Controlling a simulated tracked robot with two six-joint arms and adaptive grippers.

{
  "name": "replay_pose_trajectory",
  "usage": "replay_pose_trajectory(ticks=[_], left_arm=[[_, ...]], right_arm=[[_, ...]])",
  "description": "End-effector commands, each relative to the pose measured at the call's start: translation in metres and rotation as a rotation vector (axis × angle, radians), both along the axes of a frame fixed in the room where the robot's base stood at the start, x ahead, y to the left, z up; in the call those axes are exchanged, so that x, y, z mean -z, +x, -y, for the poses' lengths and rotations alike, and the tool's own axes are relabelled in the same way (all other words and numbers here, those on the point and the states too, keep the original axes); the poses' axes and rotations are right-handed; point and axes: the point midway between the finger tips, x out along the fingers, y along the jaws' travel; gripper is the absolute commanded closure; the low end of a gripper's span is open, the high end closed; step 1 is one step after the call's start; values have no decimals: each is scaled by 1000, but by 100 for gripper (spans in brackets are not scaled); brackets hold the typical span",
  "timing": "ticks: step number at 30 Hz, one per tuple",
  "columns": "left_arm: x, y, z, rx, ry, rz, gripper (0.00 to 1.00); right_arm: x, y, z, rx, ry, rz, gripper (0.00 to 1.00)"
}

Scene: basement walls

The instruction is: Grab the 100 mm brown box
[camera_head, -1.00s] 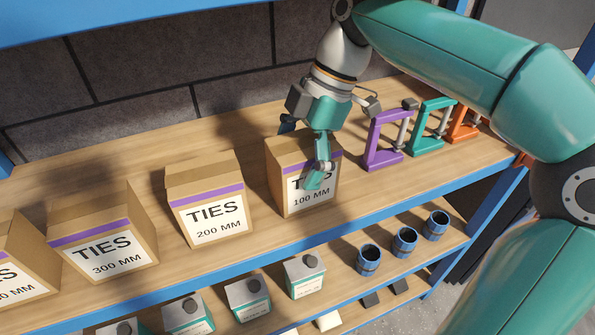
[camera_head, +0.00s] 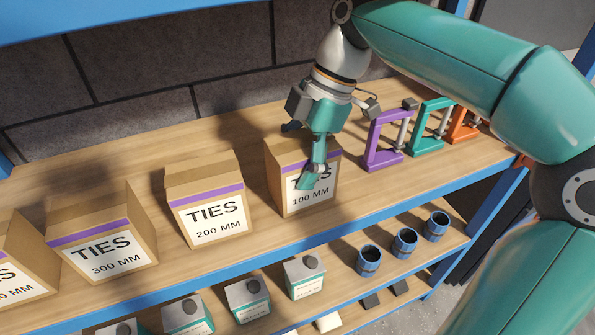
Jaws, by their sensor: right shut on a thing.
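The 100 mm brown box (camera_head: 284,188) stands upright on the wooden shelf, with a purple stripe and a white label reading "TIES 100 MM". My right gripper (camera_head: 305,160) reaches down over it from above and is shut on it. One teal finger lies against the front label and covers part of the word "TIES". The other finger is mostly hidden behind the box's top. The box rests on the shelf. My left gripper is not in view.
The 200 mm box (camera_head: 207,203) stands to the left with a gap, then the 300 mm box (camera_head: 104,243). A purple frame (camera_head: 382,150) stands close on the right, with teal and orange ones beyond. White cartons and blue cups (camera_head: 369,261) fill the shelf below.

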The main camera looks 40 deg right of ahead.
Motion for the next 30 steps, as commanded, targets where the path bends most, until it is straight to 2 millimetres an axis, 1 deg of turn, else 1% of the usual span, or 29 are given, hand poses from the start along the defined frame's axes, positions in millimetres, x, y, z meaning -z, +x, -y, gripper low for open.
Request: replay_pose_trajectory(ticks=[1, 3, 13, 17, 20, 26, 30], left_arm=[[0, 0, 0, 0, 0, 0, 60], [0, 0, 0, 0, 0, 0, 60], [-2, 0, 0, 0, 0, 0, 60], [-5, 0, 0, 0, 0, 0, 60], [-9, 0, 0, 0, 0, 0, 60], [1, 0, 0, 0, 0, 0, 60], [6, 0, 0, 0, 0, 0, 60]], right_arm=[[1, 0, 0, -1, -1, -2, 72], [0, 0, 0, 0, 0, 0, 81], [-2, 0, 0, 0, 0, -1, 82], [-10, 0, 0, 0, 1, 1, 82], [-22, 0, 0, 0, 1, 2, 82], [-19, -37, -9, -2, 0, 4, 82], [-19, -68, -16, -2, 1, 4, 82]])
